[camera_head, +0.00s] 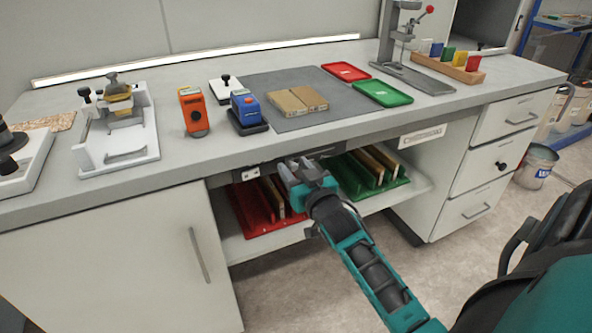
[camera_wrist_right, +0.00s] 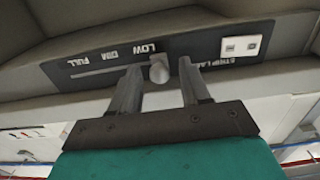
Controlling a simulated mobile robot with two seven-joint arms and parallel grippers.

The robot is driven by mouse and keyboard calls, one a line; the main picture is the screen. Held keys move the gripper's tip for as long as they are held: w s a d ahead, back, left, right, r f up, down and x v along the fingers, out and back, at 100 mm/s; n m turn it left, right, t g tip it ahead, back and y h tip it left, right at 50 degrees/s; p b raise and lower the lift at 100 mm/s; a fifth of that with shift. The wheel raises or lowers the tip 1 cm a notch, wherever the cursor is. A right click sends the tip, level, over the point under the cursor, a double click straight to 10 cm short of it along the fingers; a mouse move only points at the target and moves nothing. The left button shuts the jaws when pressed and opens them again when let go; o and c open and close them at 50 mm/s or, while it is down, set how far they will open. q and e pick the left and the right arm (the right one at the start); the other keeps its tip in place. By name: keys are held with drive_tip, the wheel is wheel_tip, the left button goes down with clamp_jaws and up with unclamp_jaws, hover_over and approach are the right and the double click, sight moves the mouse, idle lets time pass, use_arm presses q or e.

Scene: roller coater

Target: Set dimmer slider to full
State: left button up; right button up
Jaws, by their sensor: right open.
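The dimmer panel (camera_wrist_right: 110,62) is a dark strip under the bench's front edge, lettered LOW, DIM and FULL, upside down in the right wrist view. Its slider knob (camera_wrist_right: 159,71) is a pale rounded cap at the LOW end of a thin slot. The FULL end lies to the left in that view. My right gripper (camera_wrist_right: 160,88) is open, with the knob between its fingers and closer to the left one in the picture; contact is unclear. In the head view, this gripper (camera_head: 300,172) is at the panel and hides much of it. My left gripper is out of view.
A white switch (camera_wrist_right: 241,47) sits on the panel beside the slider. The bench top (camera_head: 330,125) overhangs the panel. Below it, a shelf (camera_head: 262,245) holds a red tray (camera_head: 245,212) and a green tray (camera_head: 347,181). A cabinet door (camera_head: 120,265) stands at left, drawers (camera_head: 480,175) at right.

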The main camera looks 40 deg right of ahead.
drive_tip(key=shift+c, duration=0.4)
clamp_jaws()
